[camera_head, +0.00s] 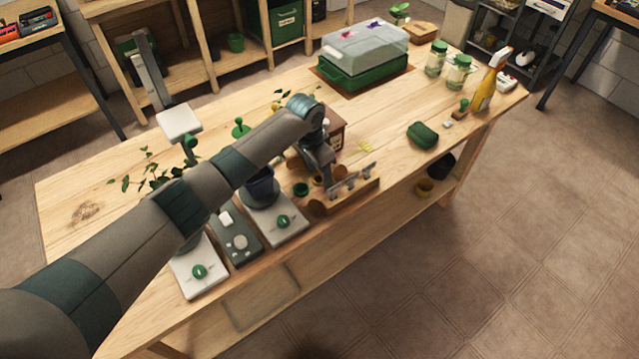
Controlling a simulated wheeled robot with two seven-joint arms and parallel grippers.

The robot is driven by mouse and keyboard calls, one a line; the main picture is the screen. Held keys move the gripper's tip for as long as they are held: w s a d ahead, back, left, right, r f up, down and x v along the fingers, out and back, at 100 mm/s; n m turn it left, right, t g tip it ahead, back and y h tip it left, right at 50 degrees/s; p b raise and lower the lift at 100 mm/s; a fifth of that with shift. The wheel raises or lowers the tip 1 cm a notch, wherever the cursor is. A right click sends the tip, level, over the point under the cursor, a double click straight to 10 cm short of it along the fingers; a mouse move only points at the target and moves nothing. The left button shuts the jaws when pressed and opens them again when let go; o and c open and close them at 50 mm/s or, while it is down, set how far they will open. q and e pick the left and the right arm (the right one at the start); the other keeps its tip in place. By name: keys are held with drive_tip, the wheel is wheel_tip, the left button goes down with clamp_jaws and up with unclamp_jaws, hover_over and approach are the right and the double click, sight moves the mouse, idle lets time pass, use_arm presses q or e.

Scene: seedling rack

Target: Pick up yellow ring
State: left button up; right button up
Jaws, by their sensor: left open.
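My left arm reaches in from the left over the bench, and its gripper (325,178) points down at a small wooden rack (350,196) near the front edge. The gripper is open. A small yellow ring (318,180) shows at the fingertips, partly hidden by the gripper; I cannot tell whether the fingers touch it. A dark green ring (301,189) lies just left of it. My right gripper is out of view.
Two white scales (291,229) and a dark grey device (240,250) stand left of the rack. A potted plant is partly behind my arm.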

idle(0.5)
use_arm(q)
drive_tip(key=c, duration=1.1)
drive_tip(key=shift+r, duration=0.1)
drive_tip(key=shift+r, duration=0.2)
wheel_tip(320, 180, up, 9)
drive_tip(key=shift+r+b, duration=0.2)
drive_tip(key=shift+b, duration=1.05)
drive_tip(key=shift+r, duration=0.15)
